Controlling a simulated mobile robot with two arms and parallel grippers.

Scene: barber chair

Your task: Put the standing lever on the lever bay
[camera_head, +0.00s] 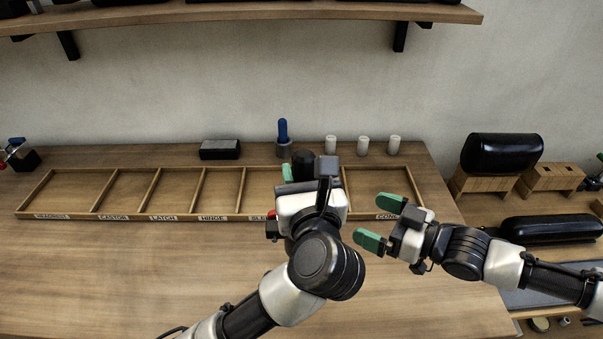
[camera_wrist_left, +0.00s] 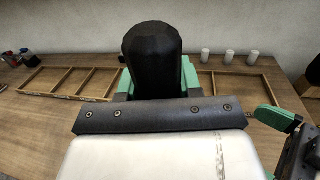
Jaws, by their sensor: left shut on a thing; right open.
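My left gripper (camera_head: 303,172) is shut on a black, round-topped thing (camera_head: 303,158), which seems to be the lever. In the left wrist view this black thing (camera_wrist_left: 152,55) stands upright between the green fingers, its lower part hidden. The gripper is over the right-middle part of the wooden tray (camera_head: 120,218). My arm hides the bay there and its label; I cannot read "lever" on any visible label. My right gripper (camera_head: 370,220) is open and empty at the tray's front right, by the bay labelled CONE.
Behind the tray stand a blue-topped piece (camera_head: 283,132), a black-and-grey block (camera_head: 220,149) and white cylinders (camera_head: 363,145). Visible left bays look empty. Black rolls (camera_head: 502,153) lie at right. A shelf (camera_head: 240,12) hangs above. The table front is clear.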

